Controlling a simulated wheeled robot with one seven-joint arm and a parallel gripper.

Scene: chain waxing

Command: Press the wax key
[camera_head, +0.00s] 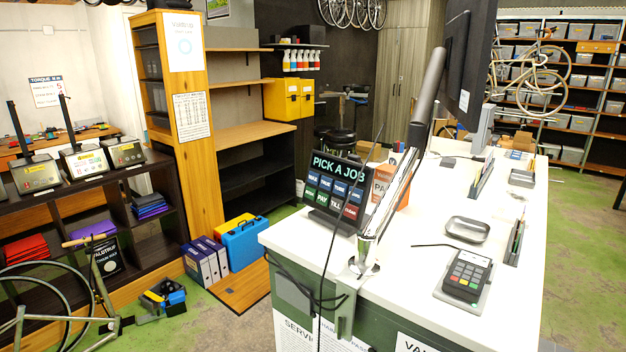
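A dark tilted panel (336,192) headed "PICK A JOB" stands on the near left corner of the white counter. It has two rows of coloured keys. The wax key (312,181) is the blue key at the left end of the upper row, and its label is small. Other blue keys sit to its right, and green keys and a red key form the lower row. My gripper is not in view, and nothing is seen touching the keys.
A metal post (392,205) clamped to the counter (400,292) rises beside the panel towards a monitor (462,62). A thin dark cable hangs near the panel. A card terminal (466,275) and a metal dish (467,229) lie to the right. Floor left of the counter is partly clear.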

